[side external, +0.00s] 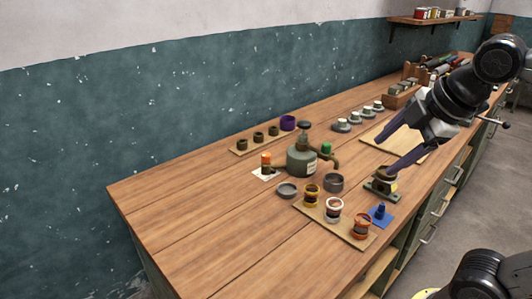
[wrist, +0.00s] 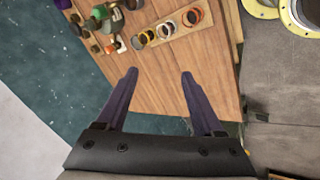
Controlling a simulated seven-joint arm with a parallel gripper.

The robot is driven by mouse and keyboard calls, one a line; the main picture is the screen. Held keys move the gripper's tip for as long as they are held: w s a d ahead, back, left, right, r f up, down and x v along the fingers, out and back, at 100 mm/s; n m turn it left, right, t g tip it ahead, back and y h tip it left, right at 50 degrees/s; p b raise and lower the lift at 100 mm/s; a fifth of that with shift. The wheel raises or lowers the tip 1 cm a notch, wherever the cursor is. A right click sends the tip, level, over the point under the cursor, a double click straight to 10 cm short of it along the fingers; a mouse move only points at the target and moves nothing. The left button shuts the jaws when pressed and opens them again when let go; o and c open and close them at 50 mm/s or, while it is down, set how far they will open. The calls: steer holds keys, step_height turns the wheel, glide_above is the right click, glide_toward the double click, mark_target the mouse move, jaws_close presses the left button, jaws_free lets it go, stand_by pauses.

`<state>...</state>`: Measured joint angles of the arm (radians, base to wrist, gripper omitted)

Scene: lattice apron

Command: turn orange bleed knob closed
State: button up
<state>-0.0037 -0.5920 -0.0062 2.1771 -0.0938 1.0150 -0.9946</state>
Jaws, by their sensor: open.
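The orange bleed knob (side external: 266,157) stands upright on a small white card, left of a grey-green vessel (side external: 302,162) in the side view. It appears joined to the vessel by a short side pipe. The vessel carries a dark top knob (side external: 305,125) and a green knob (side external: 326,148) on its right. My gripper (side external: 385,157) is open and empty, well right of the orange knob. In the wrist view my gripper (wrist: 159,74) shows bare bench between its spread fingers.
A board (side external: 318,215) with several banded jars lies in front of the vessel. A blue knob (side external: 380,211) sits on a blue card. Dark cups and a purple ring (side external: 288,123) stand behind. The bench's left end is clear.

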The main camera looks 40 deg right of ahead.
steer(key=w+d+r+n+h, duration=0.1)
steer(key=w+r+n, duration=0.55)
steer(key=w, duration=0.45)
steer(key=n+g+h, duration=0.1)
steer(key=n+g, duration=0.2)
steer(key=n, duration=0.6)
glide_above(266, 155)
steer(key=s+a, duration=0.4)
step_height(266, 155, down, 13)
steer(key=x, duration=1.4)
steer(key=shift+s+d+f, duration=0.1)
steer(key=shift+d+f, duration=0.15)
steer(key=shift+d, duration=0.05)
jaws_close()
